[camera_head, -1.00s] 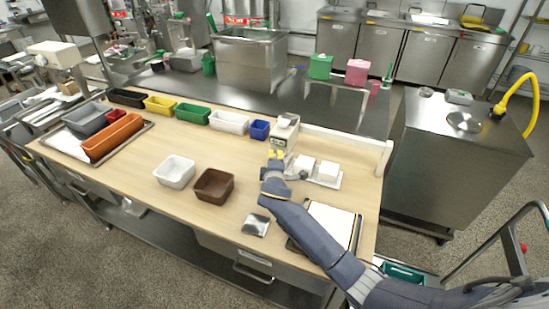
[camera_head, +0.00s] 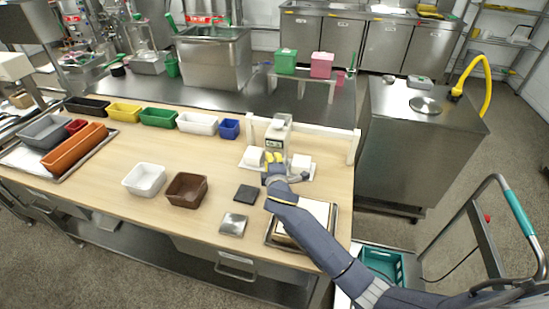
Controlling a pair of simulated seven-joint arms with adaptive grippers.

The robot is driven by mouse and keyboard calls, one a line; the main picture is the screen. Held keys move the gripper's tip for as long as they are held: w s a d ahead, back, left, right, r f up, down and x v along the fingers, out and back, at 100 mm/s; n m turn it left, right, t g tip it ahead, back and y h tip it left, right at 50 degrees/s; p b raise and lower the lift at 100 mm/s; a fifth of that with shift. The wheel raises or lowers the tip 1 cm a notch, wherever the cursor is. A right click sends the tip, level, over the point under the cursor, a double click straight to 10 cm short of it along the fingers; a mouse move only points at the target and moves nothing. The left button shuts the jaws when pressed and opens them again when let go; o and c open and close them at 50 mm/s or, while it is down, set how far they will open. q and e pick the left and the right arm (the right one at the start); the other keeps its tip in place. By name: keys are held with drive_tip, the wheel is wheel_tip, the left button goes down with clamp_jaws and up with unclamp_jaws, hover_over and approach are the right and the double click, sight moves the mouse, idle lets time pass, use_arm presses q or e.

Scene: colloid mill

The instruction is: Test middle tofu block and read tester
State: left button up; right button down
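My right gripper (camera_head: 274,158), with yellow fingertips, is shut on the lower part of the tester (camera_head: 279,128). The tester is a pale upright device with a small dark display, whose reading is too small to make out. It is over the middle of a white tray (camera_head: 309,176). One white tofu block (camera_head: 254,156) shows on the left of the tray and another white tofu block (camera_head: 301,162) on the right. The middle tofu block is hidden behind my gripper and the tester, so I cannot tell whether they touch. My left gripper is out of view.
A white rail (camera_head: 320,131) stands behind the tray. A black square pad (camera_head: 247,193), a metal square plate (camera_head: 233,224) and a metal-rimmed board (camera_head: 318,212) lie nearer. White (camera_head: 144,179) and brown (camera_head: 187,189) bins stand left, with coloured bins behind. Free tabletop lies between.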

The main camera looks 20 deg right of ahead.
drive_tip(key=c, duration=1.5)
unclamp_jaws()
drive_tip(key=v, duration=1.2)
